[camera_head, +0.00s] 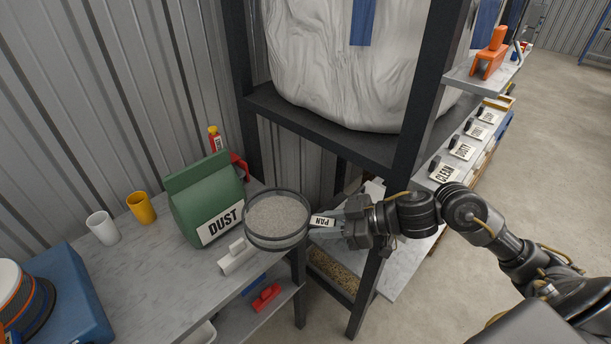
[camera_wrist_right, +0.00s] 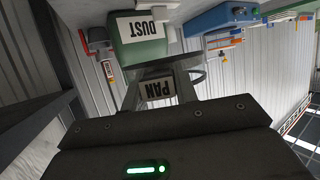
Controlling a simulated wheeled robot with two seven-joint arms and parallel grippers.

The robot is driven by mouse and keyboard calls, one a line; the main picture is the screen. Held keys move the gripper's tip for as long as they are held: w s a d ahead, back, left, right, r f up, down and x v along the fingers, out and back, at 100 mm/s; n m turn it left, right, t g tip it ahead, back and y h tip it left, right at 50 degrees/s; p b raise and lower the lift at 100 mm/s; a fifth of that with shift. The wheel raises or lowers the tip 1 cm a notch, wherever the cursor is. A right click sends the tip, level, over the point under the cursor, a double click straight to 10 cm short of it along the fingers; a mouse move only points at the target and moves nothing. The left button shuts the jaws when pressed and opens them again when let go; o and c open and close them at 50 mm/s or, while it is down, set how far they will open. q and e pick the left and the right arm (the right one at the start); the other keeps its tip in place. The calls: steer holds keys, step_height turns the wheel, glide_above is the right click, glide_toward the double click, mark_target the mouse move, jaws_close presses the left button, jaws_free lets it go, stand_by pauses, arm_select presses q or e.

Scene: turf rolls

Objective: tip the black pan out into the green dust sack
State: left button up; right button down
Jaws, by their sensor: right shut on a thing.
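The black pan (camera_head: 277,240) is round and full of grey granular matter, held level just right of the sack. My right gripper (camera_head: 326,222) is shut on the pan's handle, which bears a PAN label; the label also shows in the right wrist view (camera_wrist_right: 158,91). The green dust sack (camera_head: 198,186) stands upright on the grey bench with a white DUST label. It shows upside down in the right wrist view (camera_wrist_right: 137,48). The sack's top looks folded, and I cannot see into it. My left gripper is not in view.
A white object (camera_head: 236,259) lies at the bench's front edge. A dark frame post (camera_head: 372,262) stands close to my right gripper.

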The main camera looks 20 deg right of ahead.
arm_select(q)
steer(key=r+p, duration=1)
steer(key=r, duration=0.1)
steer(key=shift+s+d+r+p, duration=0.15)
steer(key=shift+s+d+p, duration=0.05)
steer(key=shift+p, duration=0.2)
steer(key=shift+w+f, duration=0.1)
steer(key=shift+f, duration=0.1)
